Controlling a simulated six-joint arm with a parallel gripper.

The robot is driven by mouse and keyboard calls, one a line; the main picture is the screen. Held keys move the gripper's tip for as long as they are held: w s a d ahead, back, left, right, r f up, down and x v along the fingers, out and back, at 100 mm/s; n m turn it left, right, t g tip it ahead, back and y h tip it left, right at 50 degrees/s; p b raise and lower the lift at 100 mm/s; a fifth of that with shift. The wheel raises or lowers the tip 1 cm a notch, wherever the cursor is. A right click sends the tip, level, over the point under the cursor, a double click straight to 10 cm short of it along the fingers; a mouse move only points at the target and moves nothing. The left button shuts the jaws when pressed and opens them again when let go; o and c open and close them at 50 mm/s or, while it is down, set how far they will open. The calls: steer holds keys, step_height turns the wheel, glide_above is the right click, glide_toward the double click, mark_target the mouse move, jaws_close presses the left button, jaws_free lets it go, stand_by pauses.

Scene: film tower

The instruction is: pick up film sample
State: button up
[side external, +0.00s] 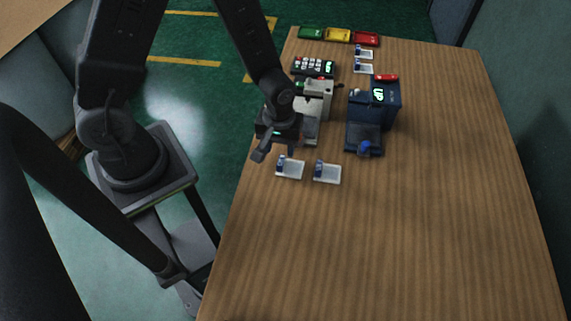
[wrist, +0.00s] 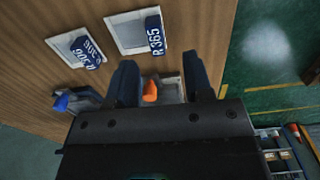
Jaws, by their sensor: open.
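Two film samples lie flat on the wooden table in the side view, a left one (side external: 290,168) and a right one (side external: 327,172). Each is a pale square plate with a blue block at one edge. In the wrist view, one sample (wrist: 128,34) has a blue block reading "R 365", and the other (wrist: 75,48) has a blue block with partly legible digits. My gripper (side external: 277,152) is above the table, just beyond the left sample's upper left side. In the wrist view its fingers (wrist: 161,78) are apart, with no sample between them.
A grey device (side external: 315,98) stands close behind my gripper, and a dark blue device (side external: 377,105) with a green "UP" display stands right of it. More samples (side external: 363,60) and green, yellow and red trays (side external: 338,35) lie farther back. The near table is clear.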

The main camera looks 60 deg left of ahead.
mark_target(282, 159)
steer(key=shift+w+d+f, duration=0.1)
steer(key=shift+f, duration=1.05)
steer(key=shift+d+f, duration=0.1)
steer(key=shift+f, duration=1)
steer(key=shift+c, duration=0.4)
jaws_close()
